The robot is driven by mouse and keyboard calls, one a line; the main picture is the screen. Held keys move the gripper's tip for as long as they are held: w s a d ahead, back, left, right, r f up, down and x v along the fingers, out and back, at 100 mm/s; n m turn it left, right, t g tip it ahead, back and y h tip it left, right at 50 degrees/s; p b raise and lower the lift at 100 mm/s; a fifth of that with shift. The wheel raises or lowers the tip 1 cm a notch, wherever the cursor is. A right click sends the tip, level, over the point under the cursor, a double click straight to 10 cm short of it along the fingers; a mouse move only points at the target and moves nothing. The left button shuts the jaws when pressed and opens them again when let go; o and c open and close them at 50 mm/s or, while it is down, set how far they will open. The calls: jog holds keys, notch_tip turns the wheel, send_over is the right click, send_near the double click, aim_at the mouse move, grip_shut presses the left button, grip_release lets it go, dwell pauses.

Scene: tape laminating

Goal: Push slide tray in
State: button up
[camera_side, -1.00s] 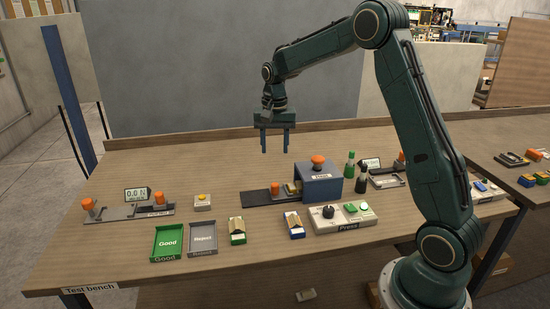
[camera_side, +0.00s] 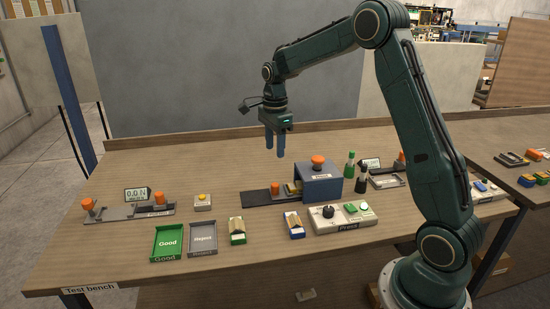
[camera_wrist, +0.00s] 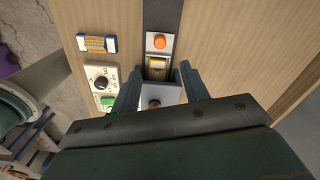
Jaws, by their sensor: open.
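The slide tray with its orange knob (camera_side: 275,188) sits on a dark rail (camera_side: 254,199) at the left mouth of the blue-grey press housing (camera_side: 320,186). A yellowish piece (camera_side: 293,188) lies between knob and housing; its right end is hidden there. In the wrist view the knob (camera_wrist: 159,42) and the yellow piece (camera_wrist: 157,66) show just beyond the housing. My gripper (camera_side: 275,152) is open and empty, pointing down, well above the rail and touching nothing. Its fingers (camera_wrist: 159,76) frame the housing in the wrist view.
A press control box (camera_side: 342,216) stands in front of the housing, with a blue-and-white packet (camera_side: 294,224) beside it. Green (camera_side: 349,165) and dark (camera_side: 361,178) bottles stand to the right. Green Good (camera_side: 168,242) and grey Reject (camera_side: 203,238) trays lie front left. Bench behind the rail is clear.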

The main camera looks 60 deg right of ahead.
aim_at(275, 184)
jog(key=shift+m, duration=0.8)
jog(key=shift+f, duration=0.1)
jog(key=shift+f, duration=6.8)
grip_shut()
